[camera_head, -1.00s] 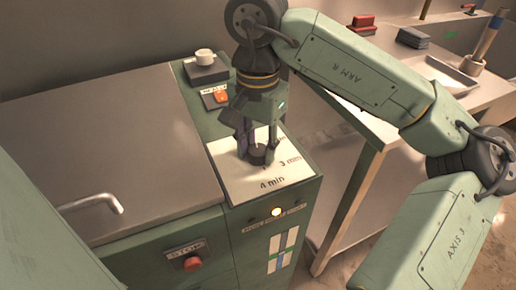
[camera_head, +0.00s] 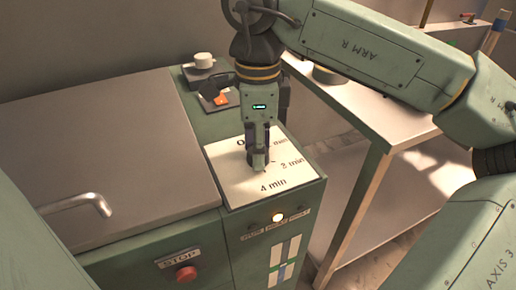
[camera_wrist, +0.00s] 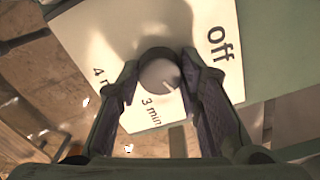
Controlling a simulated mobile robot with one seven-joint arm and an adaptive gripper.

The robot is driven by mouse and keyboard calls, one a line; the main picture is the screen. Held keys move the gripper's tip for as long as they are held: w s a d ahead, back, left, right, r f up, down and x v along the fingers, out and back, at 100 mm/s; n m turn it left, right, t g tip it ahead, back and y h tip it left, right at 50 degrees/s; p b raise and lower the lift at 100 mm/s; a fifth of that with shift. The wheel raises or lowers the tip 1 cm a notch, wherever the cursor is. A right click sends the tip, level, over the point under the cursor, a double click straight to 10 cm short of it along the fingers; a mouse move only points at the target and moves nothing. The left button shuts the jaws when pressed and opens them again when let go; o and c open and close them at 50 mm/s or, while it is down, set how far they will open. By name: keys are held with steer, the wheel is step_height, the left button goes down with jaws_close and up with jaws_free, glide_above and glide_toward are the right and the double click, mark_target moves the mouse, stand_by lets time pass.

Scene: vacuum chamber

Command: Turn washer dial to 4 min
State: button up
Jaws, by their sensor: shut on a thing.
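The washer dial is a dark round knob (camera_head: 257,168) on a white label plate (camera_head: 228,180) on top of the green washer. The plate reads "4 min" at its front edge, with other minute marks to the right and a partly hidden "O…" behind. My gripper (camera_head: 258,158) points down and is shut on the dial, mostly hiding it. In the wrist view the dial's grey top (camera_wrist: 159,76) sits between both fingers. Its pale pointer mark is at its lower right, between "3 min" and "off" and away from "4 min".
A red STOP button (camera_head: 186,273) and a lit round lamp (camera_head: 278,217) are on the washer's front. A box with a white knob (camera_head: 204,61) and an orange switch (camera_head: 221,99) stand behind the dial. The lid handle (camera_head: 92,202) is left. A bench (camera_head: 365,110) stands right.

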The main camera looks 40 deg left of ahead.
steer(key=m+b, duration=0.1)
steer(key=m, duration=0.4)
steer(key=shift+m, duration=0.4)
steer(key=m, duration=1.1)
steer(key=shift+m, duration=0.3)
steer(key=m, duration=0.5)
steer(key=shift+m, duration=0.3)
steer(key=o, duration=1.2)
steer(key=shift+r, duration=0.1)
